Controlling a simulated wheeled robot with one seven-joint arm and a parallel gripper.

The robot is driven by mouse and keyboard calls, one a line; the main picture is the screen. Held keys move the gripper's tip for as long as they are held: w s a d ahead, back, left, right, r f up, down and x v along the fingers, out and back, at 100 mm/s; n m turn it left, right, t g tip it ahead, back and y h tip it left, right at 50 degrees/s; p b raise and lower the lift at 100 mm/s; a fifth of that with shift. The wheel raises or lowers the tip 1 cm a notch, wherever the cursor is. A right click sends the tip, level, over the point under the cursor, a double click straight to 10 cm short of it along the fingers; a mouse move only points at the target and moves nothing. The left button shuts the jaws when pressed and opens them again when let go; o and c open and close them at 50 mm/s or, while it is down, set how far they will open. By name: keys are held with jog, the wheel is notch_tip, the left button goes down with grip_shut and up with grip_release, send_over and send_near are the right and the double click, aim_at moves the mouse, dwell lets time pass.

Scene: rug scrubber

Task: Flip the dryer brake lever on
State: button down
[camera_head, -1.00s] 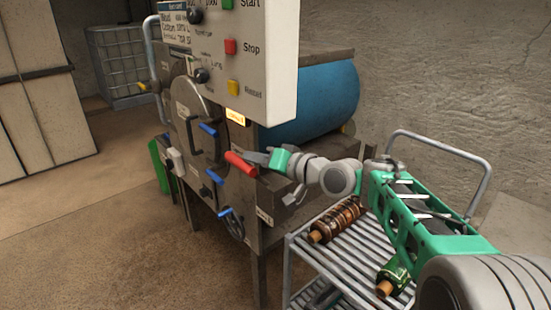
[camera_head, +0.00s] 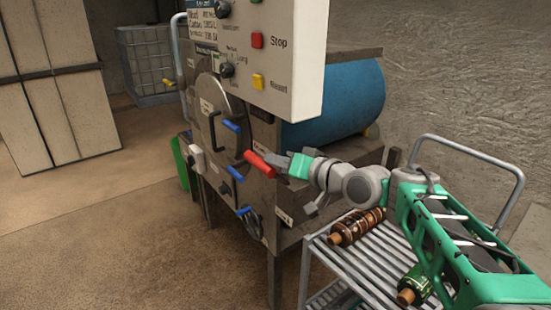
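A red lever handle (camera_head: 260,164) sticks out at a slant from the right part of the machine's front. I cannot read a label that names it the dryer brake lever. My gripper (camera_head: 279,164), grey with a green section behind it, is at the right side of the red handle, its tips overlapping or very close to the handle's lower right part. Whether they touch or grip it cannot be told. The finger gap is too small to see. Blue-handled levers (camera_head: 231,126) sit to the left and below on the machine front.
A control panel (camera_head: 285,70) with coloured buttons overhangs above the gripper. A blue drum (camera_head: 340,100) lies behind it. A slatted metal cart (camera_head: 375,262) with brown and green rolls stands below my arm. Floor at the left is open.

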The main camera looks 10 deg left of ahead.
jog(key=v, duration=0.6)
jog(key=shift+d, duration=0.3)
jog(key=s+d+f+m+g+h+p, duration=0.2)
jog(key=s+d+h+p, duration=0.4)
jog(key=s+d+p, duration=0.3)
jog(key=s+d+f+m+g+h+p, duration=0.2)
jog(key=s+d+g+h+p, duration=0.1)
jog(key=s+d+h+p, duration=0.4)
jog(key=s+d+p, duration=0.2)
jog(key=s+d, duration=0.2)
jog(key=d, duration=0.2)
jog(key=shift+d+f+g, duration=0.3)
jog(key=shift+d+f, duration=0.05)
